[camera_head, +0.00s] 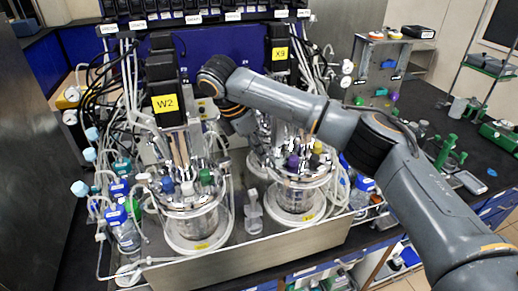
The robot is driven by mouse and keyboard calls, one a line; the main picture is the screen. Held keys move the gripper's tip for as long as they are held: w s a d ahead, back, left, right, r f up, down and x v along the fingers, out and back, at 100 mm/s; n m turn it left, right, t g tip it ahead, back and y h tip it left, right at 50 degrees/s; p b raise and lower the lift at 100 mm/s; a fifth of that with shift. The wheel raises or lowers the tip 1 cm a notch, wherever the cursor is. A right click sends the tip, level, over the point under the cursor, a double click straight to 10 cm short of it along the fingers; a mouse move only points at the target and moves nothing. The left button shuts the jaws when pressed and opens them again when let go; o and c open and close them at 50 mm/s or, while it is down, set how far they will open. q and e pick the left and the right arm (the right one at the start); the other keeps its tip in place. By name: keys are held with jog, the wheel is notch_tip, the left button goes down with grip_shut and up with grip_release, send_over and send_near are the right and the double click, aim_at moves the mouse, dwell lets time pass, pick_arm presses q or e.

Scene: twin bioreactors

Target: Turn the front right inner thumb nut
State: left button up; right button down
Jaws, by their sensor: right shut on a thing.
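Two glass bioreactors stand side by side in a metal tray (250,254). The left bioreactor (195,222) has a black motor labelled W2 (165,104). The right bioreactor (298,200) has a black motor labelled X9 (280,54). My right arm reaches in from the right across the front of the X9 motor and bends down at the wrist. My right gripper (252,137) is low between the two motors, at the left side of the right bioreactor's lid. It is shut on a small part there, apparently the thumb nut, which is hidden. My left gripper is out of view.
Tubes and cables crowd both bioreactors. Blue-capped bottles (126,232) stand at the left end of the tray. A metal panel with coloured knobs (380,75) stands behind my right arm. The dark bench at right holds green-based stands (447,150).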

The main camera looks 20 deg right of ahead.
jog(key=shift+w+r+m+g, duration=0.15)
jog(key=shift+m+g, duration=0.1)
jog(key=shift+m, duration=0.6)
jog(key=shift+w+f+m+g, duration=0.15)
jog(key=shift+m+g, duration=0.1)
jog(key=shift+m, duration=0.6)
jog(key=shift+r, duration=0.1)
jog(key=c, duration=1.2)
grip_release()
jog(key=shift+a, duration=0.1)
jog(key=shift+v, duration=5.95)
jog(key=shift+w, duration=0.15)
